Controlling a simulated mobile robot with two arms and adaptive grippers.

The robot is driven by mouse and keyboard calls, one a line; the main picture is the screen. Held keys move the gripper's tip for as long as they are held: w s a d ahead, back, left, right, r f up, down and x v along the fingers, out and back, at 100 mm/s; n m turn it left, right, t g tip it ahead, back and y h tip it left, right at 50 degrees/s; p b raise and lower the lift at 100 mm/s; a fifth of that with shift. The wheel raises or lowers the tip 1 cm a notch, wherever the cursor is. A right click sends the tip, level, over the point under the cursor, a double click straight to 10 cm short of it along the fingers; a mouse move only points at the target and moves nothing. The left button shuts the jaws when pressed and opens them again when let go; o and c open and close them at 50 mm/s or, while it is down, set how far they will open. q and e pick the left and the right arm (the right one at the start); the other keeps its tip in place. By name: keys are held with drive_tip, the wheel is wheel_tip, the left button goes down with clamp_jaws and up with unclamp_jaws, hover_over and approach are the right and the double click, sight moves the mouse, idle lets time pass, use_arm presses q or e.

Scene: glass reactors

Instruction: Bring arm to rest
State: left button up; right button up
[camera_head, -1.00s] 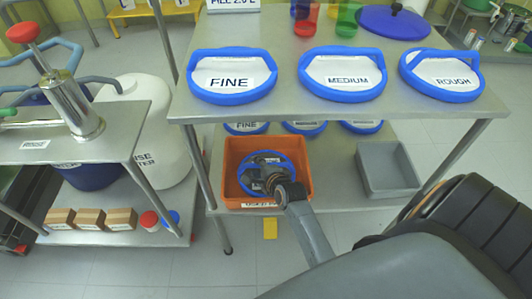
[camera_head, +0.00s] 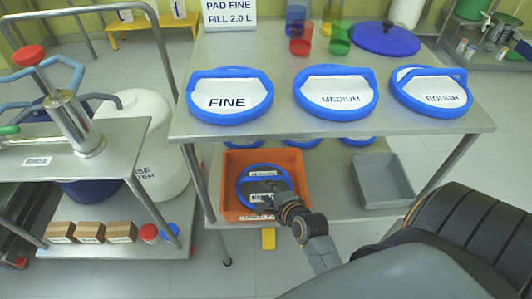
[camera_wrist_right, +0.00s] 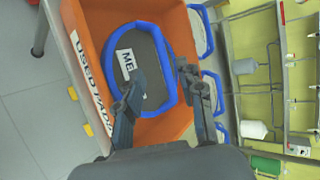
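My right gripper (camera_head: 268,203) is over the front edge of the orange bin (camera_head: 231,205) on the lower shelf. In the right wrist view the gripper (camera_wrist_right: 160,72) has its two fingers spread with nothing between them. A blue-rimmed pad (camera_head: 243,190) lies inside the bin, partly hidden by the gripper. In the right wrist view the pad (camera_wrist_right: 170,98) shows a dark face and a white label starting "ME", behind the fingers. The bin wall (camera_wrist_right: 88,70) there reads "USED PADS". My left gripper is out of view.
Pads labelled FINE (camera_head: 229,103), MEDIUM (camera_head: 340,99) and ROUGH (camera_head: 443,100) lie on the steel table (camera_head: 300,134) above the bin. A grey tray (camera_head: 383,181) stands right of the bin. A stand with a pump (camera_head: 75,125) is at the left. The floor in front is open.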

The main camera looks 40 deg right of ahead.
drive_tip(key=s+a+r+n+g+y, duration=0.15)
drive_tip(key=s+a+n+g, duration=0.25)
drive_tip(key=s+n, duration=0.65)
drive_tip(key=s+a+r+n+g, duration=0.2)
drive_tip(key=s+a+n+g, duration=0.35)
drive_tip(key=n, duration=0.75)
drive_tip(key=s+d+f, duration=0.1)
drive_tip(key=s+f, duration=0.1)
drive_tip(key=f, duration=1.2)
drive_tip(key=s+d+f, duration=0.1)
drive_tip(key=s+f, duration=0.2)
drive_tip(key=f, duration=1.1)
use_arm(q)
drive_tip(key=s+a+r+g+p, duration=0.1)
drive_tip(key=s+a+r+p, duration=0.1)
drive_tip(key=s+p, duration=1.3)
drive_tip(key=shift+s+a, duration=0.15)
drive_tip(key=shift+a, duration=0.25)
use_arm(e)
drive_tip(key=s+d+r+g, duration=0.1)
drive_tip(key=s+d, duration=0.1)
drive_tip(key=s, duration=1.3)
drive_tip(key=shift+s+d+r+n, duration=0.15)
drive_tip(key=shift+s+d+n, duration=0.05)
drive_tip(key=shift+d+n, duration=0.15)
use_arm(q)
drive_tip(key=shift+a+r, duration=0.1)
use_arm(e)
drive_tip(key=shift+a+h, duration=0.1)
drive_tip(key=shift+h, duration=0.15)
